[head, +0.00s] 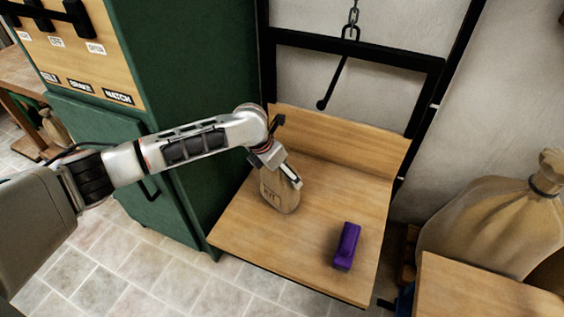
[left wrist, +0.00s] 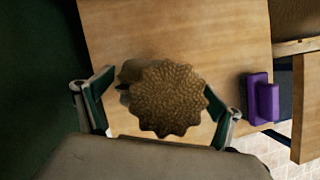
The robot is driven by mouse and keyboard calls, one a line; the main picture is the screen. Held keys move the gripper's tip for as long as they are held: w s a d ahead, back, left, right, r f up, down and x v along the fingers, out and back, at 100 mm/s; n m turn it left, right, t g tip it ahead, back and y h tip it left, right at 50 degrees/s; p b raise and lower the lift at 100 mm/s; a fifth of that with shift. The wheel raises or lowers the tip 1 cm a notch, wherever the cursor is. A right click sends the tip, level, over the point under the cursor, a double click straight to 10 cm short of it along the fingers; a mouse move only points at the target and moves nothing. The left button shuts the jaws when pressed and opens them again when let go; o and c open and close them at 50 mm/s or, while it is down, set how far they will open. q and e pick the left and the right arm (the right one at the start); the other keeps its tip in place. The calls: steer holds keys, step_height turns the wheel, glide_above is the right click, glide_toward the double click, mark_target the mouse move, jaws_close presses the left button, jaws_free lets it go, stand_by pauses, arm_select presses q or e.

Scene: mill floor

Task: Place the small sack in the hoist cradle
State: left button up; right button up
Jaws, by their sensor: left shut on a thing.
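The small sack (head: 280,197) is tan with dark lettering on its side. My left gripper (head: 279,173) is shut on its upper part from above. In the left wrist view the gathered brown top of the sack (left wrist: 166,100) sits between the fingers of my left gripper (left wrist: 160,85). The hoist cradle (head: 310,262) is a wooden platform with a low back board inside a black frame. The sack is over the left-middle part of the platform, roughly upright. I cannot tell whether its base touches the wood. My right gripper is not in view.
A purple block-like object (head: 347,246) lies on the platform's right front, also in the left wrist view (left wrist: 262,100). A green cabinet (head: 185,100) stands close on the left. A chain hook (head: 335,85) hangs behind. A large sack (head: 490,225) is at right. Platform between is clear.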

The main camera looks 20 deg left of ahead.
arm_select(q)
steer(key=shift+w+r, duration=0.15)
steer(key=shift+w, duration=0.05)
steer(key=shift+d, duration=0.1)
steer(key=o, duration=1.8)
steer(key=shift+s+f, duration=0.15)
steer(key=shift+f, duration=0.1)
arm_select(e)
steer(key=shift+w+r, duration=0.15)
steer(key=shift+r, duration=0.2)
